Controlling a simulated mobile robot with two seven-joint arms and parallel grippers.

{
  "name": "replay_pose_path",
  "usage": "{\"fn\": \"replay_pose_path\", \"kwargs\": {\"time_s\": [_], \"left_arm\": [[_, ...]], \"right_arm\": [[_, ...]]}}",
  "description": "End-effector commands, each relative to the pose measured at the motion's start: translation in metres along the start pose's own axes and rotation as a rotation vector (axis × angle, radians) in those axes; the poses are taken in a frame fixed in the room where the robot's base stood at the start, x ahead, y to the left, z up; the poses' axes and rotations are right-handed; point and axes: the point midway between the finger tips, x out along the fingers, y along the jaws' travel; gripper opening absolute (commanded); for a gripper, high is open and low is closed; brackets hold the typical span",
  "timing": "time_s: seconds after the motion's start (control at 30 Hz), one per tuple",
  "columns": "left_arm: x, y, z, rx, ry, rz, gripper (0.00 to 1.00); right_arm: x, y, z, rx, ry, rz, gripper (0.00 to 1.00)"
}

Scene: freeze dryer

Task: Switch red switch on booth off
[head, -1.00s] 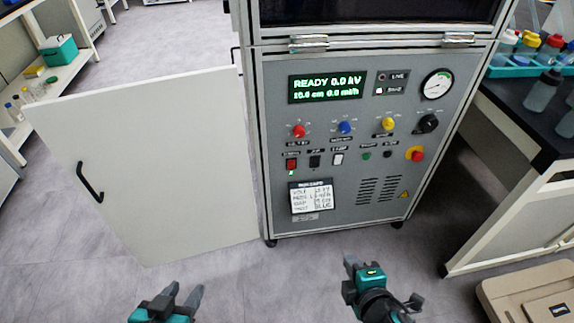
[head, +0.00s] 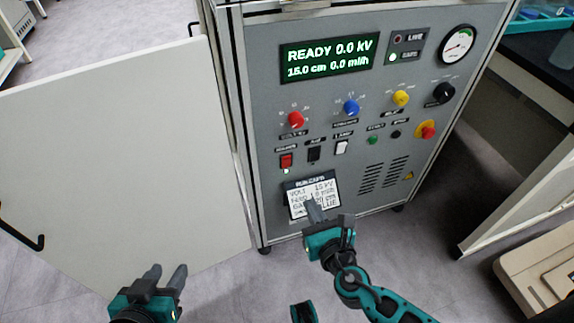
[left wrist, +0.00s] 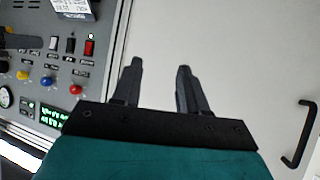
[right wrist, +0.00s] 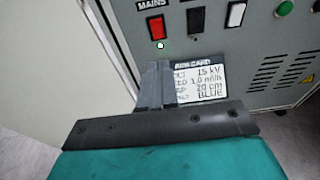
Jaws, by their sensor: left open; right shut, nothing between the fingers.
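The red rocker switch (head: 286,161) is on the grey control panel (head: 270,110) of the booth, below the red knob. A small green light glows under it. In the right wrist view the red switch (right wrist: 156,27) sits under a "MAINS" label; in the left wrist view it shows at the upper left (left wrist: 89,47). My right gripper (head: 314,208) is shut and empty, in front of the run card (head: 325,190), below the switch and apart from it. My left gripper (head: 166,276) is open and empty, low in front of the white door (head: 120,150).
The white door stands open to the left with a black handle (head: 25,235). Black (head: 314,154) and white (head: 342,147) switches sit right of the red one. A red-and-yellow emergency button (head: 427,131) is further right. A beige box (head: 545,270) lies at lower right.

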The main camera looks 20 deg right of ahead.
Motion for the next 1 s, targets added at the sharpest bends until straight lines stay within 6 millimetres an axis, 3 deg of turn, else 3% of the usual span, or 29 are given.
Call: {"fn": "replay_pose_path", "kwargs": {"time_s": [0.33,0.47,0.83,1.0], "left_arm": [[-0.001,0.002,0.004,-0.001,-0.008,0.003,0.43],[0.0,0.002,0.005,-0.001,-0.008,0.003,0.43],[0.007,0.003,0.015,-0.004,-0.016,0.008,0.43],[0.006,0.005,0.009,-0.007,-0.006,0.014,0.43]], "right_arm": [[0.001,0.0,0.0,-0.002,-0.001,0.0,0.0],[0.011,0.0,0.0,-0.001,-0.003,0.0,0.0],[0.086,0.0,-0.001,0.0,-0.003,-0.001,0.0],[0.116,0.0,0.006,0.002,-0.002,0.0,0.0]]}}
